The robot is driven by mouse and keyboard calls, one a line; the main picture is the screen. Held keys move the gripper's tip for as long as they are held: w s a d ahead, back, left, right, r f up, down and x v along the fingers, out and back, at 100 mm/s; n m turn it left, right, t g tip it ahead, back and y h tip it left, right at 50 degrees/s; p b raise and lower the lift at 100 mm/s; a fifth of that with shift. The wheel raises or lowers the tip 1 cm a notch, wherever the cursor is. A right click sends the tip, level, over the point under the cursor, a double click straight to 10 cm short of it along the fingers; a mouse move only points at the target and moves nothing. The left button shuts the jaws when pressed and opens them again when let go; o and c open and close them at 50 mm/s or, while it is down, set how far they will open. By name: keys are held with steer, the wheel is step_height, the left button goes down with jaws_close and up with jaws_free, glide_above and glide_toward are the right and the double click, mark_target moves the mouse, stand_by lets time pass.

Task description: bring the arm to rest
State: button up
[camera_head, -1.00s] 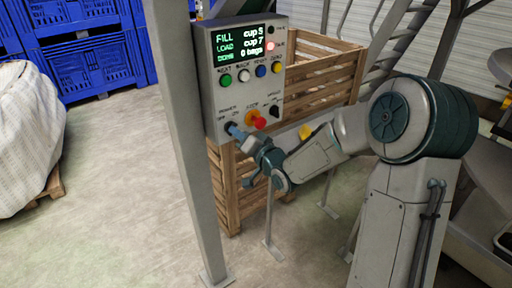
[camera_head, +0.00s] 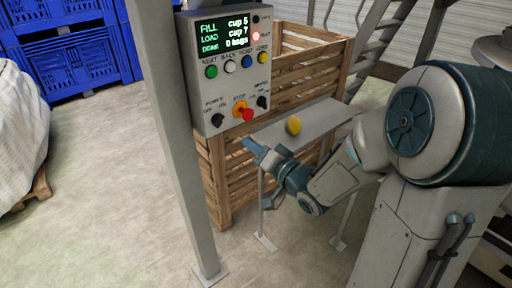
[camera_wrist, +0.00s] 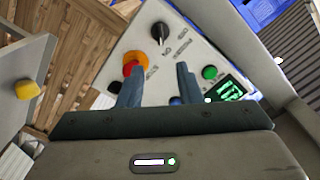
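My gripper (camera_head: 254,148) is in front of and below the grey control box (camera_head: 202,100), apart from it in the head view. In the wrist view my gripper (camera_wrist: 158,90) has its two fingers apart with nothing between them. The box's power knob (camera_head: 218,120), red stop button (camera_head: 247,114) and speed knob (camera_head: 262,102) are clear of my fingers in the head view. The box's screen (camera_head: 224,36) reads fill cup 5, load cup 7, done 0 bags. A red lamp (camera_head: 256,36) glows beside it.
A wooden crate (camera_head: 215,165) stands behind the box and its grey post (camera_head: 180,150). A small grey shelf (camera_head: 320,117) carries a yellow object (camera_head: 294,125) close to my wrist. Blue crates (camera_head: 70,60) and a white sack (camera_head: 20,120) stand left. The floor at left is open.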

steer(key=s+d+f+g+h, duration=0.4)
steer(key=d+h, duration=0.5)
steer(key=h, duration=0.1)
steer(key=s+r+n+g, duration=0.1)
steer(key=s+g, duration=0.7)
steer(key=s, duration=1)
steer(key=shift+d+n, duration=0.2)
steer(key=shift+n, duration=0.4)
